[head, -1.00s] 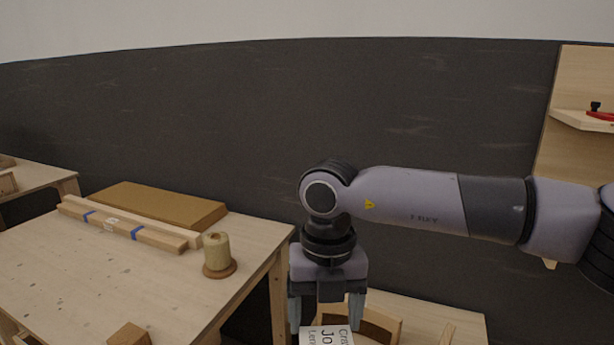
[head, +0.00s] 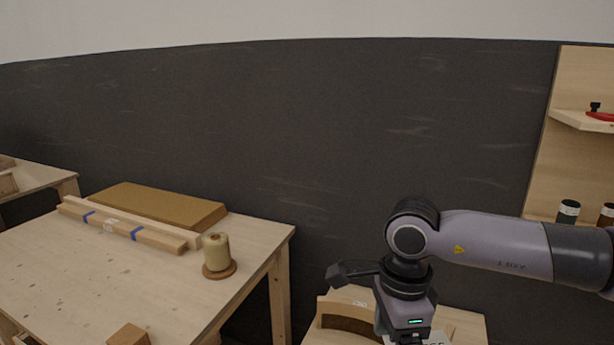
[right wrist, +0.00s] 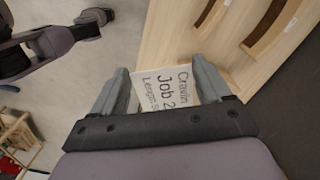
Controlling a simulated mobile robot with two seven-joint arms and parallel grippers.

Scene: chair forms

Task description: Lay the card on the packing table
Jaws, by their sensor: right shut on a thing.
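The card (right wrist: 168,92) is white with printed lines, "Job 2" among them, and sits between the fingers of my right gripper (right wrist: 161,72), which is shut on it. In the head view only a small white corner of the card (head: 436,338) shows at the bottom edge, and the fingers of this gripper are mostly cut off. The gripper is above a low wooden surface, well right of the light wooden table (head: 90,270) with cardboard and twine, which looks like the packing table. My left gripper is not in view.
On the left table are a brown cardboard slab (head: 158,205), taped wooden bars (head: 125,226), a twine spool (head: 216,252) and a wood block (head: 129,335). Its middle is clear. Curved wooden pieces (head: 350,312) stand below my right arm. A shelf panel (head: 575,150) is at right.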

